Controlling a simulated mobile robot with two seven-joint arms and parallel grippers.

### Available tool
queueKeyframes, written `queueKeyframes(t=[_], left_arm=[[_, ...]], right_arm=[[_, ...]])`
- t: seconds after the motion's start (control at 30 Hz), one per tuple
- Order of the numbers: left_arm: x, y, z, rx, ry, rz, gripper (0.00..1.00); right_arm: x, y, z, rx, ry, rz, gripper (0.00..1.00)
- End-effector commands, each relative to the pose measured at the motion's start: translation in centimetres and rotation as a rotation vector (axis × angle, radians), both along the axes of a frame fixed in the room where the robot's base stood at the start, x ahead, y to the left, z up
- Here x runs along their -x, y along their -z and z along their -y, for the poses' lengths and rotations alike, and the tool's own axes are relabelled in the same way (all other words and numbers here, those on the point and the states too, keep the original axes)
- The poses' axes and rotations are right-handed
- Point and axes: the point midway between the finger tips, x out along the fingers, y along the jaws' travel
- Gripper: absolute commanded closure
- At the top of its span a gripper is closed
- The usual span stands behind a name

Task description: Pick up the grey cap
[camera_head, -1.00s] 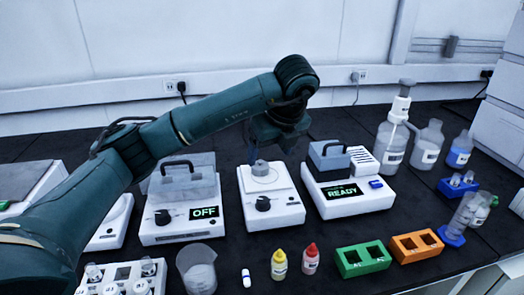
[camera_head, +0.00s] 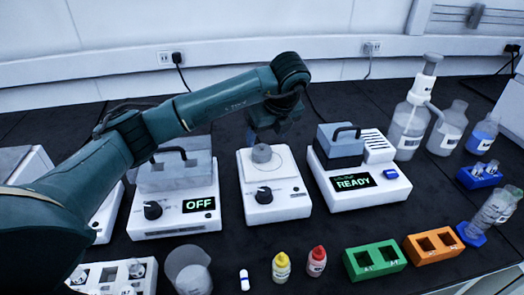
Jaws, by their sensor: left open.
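The small grey cap (camera_head: 262,154) sits on the round top plate of the white device with a black knob (camera_head: 275,198), in the middle of the bench. My left gripper (camera_head: 265,138) is above the cap and points down, with its arm coming in from the left. It is open. The cap's visible side is clear of the fingers, but I cannot tell whether any fingertip is beside its far side. My right gripper is not in view.
A lidded device reading OFF (camera_head: 177,218) stands left of the cap's device, and one reading READY (camera_head: 357,193) stands right. In front are a beaker (camera_head: 189,271), a yellow bottle (camera_head: 281,267), a red bottle (camera_head: 316,262), a green rack (camera_head: 374,261) and an orange rack (camera_head: 434,245).

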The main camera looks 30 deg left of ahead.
Motion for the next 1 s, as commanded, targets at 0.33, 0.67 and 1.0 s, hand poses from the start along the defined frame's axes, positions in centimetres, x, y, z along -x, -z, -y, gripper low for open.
queueKeyframes(t=[0.33,0.67,1.0], left_arm=[[-0.3,4.2,-1.4,-0.001,-0.002,-0.003,0.28],[-0.5,5.0,-1.7,0.000,0.000,0.000,0.28],[-0.5,4.9,-1.7,0.000,0.000,0.000,0.55]], right_arm=[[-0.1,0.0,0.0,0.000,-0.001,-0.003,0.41],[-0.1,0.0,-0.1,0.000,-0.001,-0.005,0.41],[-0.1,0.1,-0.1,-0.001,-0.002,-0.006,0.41]])
